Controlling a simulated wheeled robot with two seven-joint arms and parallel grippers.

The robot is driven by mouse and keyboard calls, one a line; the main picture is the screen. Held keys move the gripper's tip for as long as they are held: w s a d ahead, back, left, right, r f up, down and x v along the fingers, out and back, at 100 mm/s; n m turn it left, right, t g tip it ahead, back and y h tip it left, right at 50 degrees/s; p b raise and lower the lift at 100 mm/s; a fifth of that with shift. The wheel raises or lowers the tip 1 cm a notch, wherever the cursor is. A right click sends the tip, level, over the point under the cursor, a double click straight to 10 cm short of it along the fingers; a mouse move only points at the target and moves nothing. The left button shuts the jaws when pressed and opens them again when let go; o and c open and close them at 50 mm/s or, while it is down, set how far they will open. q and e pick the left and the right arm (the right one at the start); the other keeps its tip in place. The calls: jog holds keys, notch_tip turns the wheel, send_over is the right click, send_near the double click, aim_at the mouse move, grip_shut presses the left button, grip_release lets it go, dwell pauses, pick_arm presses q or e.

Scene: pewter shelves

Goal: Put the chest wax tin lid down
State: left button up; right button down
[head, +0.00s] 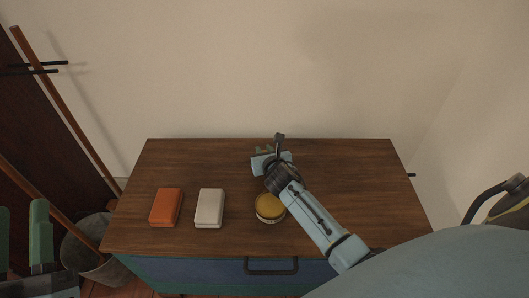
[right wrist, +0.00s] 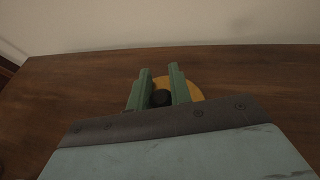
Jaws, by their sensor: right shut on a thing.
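My right gripper (head: 264,151) is over the back middle of the chest top. In the right wrist view its green fingers (right wrist: 160,84) are shut on the dark knob (right wrist: 160,98) of the yellow chest wax tin lid (right wrist: 190,86). The lid is at or close above the wood; I cannot tell if it touches. In the head view the lid is hidden by the gripper. The round tin (head: 269,207), yellow on top with a pale side, stands nearer the front beside my right arm. My left gripper (head: 21,208) is at the lower left edge, fingers apart, empty.
The wooden chest (head: 340,190) has a blue front with a dark handle (head: 271,270). An orange box (head: 166,207) and a white box (head: 209,208) lie left of the tin. A grey bucket (head: 92,262) stands left of the chest. The right and back left of the top are clear.

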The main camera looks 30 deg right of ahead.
jog(key=c, duration=1.3)
grip_release()
jog(key=shift+f, duration=0.1)
